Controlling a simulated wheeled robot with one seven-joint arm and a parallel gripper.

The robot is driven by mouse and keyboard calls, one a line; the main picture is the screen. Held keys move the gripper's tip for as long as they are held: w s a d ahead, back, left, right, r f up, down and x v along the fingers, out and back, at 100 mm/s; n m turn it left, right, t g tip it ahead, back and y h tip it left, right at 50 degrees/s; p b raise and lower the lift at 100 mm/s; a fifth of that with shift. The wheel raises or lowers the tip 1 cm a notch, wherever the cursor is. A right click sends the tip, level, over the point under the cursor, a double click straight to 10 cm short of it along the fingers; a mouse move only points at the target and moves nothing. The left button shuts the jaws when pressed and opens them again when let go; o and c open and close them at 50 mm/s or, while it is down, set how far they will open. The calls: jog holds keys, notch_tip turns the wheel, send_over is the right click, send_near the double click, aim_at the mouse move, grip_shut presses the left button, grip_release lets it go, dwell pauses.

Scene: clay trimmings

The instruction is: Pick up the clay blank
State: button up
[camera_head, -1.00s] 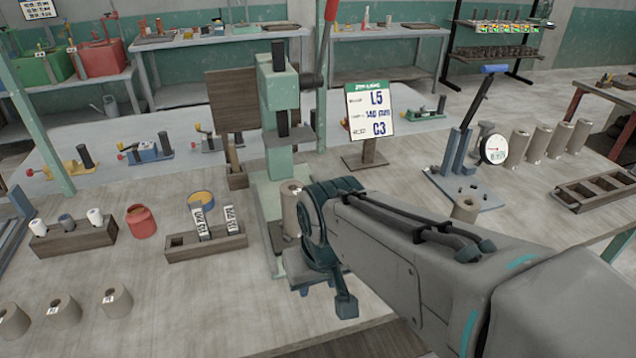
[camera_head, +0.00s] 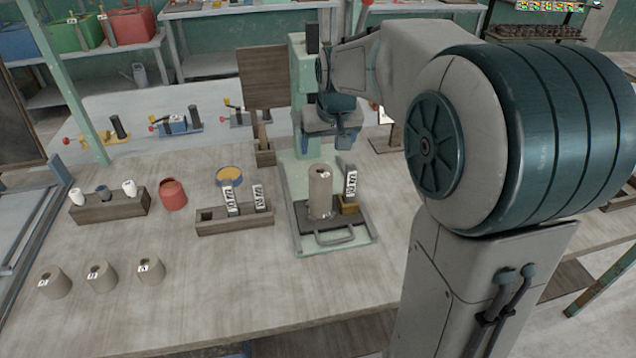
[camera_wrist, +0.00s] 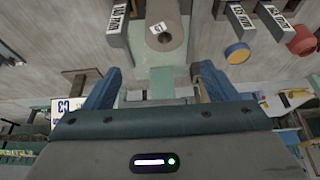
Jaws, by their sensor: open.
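A tall grey-beige clay blank (camera_head: 320,192) with a hole in its top and a small label stands upright on the dark plate of the green press. In the wrist view the clay blank (camera_wrist: 168,42) shows at the top centre, beyond the fingertips. My gripper (camera_head: 332,138) is just above and behind the blank, in front of the press column, and apart from it. In the wrist view my gripper (camera_wrist: 158,80) has its two blue fingers spread wide, with nothing held between them.
The press base (camera_head: 345,243) has a loop handle at its front. A labelled block (camera_head: 350,187) stands close right of the blank. A wooden rack (camera_head: 235,224) with labelled blocks is to the left. Several short cylinders (camera_head: 98,276) stand front left.

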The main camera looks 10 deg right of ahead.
aim_at(321, 171)
jog(key=x, duration=0.7)
jog(key=shift+f, duration=0.4)
jog(key=f, duration=0.2)
jog(key=a+f+p, duration=0.1)
jog(key=f, duration=0.1)
jog(key=shift+w+f, duration=0.1)
jog(key=shift+w, duration=0.1)
jog(key=shift+w+d+f, duration=0.1)
jog(key=shift+w+f, duration=0.15)
jog(key=shift+f, duration=0.25)
jog(key=c, duration=1.6)
